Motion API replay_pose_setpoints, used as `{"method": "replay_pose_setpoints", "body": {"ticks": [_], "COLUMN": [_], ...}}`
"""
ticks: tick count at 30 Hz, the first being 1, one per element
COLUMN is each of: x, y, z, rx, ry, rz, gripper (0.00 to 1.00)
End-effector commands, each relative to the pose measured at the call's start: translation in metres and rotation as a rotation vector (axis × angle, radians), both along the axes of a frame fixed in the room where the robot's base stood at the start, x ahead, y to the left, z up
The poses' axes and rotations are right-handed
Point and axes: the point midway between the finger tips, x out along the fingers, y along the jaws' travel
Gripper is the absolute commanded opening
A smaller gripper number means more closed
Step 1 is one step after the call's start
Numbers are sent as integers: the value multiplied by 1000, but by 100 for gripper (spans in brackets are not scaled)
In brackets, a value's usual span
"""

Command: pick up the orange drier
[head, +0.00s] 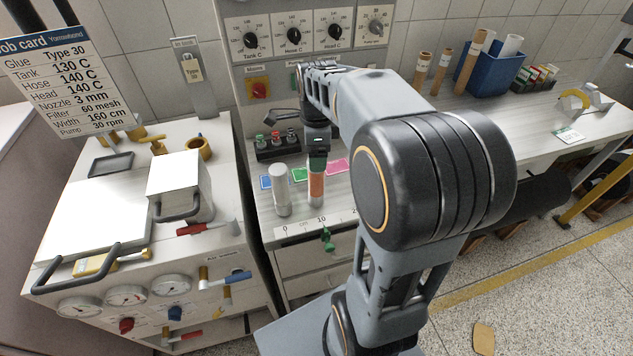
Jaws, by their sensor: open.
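The orange drier (316,186), an upright cylinder with an orange body and pale lower end, stands on the bench near the ruler strip. My gripper (318,160) points down from above, directly over its top in the picture. The jaws are open. The gripper hides the drier's top, and I cannot tell whether the fingers are around it or just above it. A pale grey cylinder (281,192) stands upright just to the left, apart from the drier.
A black rack (276,148) with several small capped bottles sits behind. Blue (266,182), green (300,174) and pink (337,166) cards lie near the cylinders. The machine with gauges (125,295) stands left. A blue bin (487,75) with tubes is at the back right.

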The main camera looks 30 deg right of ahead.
Motion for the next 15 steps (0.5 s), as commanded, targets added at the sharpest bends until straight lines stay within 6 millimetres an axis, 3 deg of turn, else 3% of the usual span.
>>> {"method": "replay_pose_setpoints", "body": {"ticks": [7, 15], "x": [-5, -5], "y": [4, 4], "z": [-33, -46], "rx": [1, 0], "ry": [5, 1], "rz": [1, 1], "gripper": [77, 77]}}
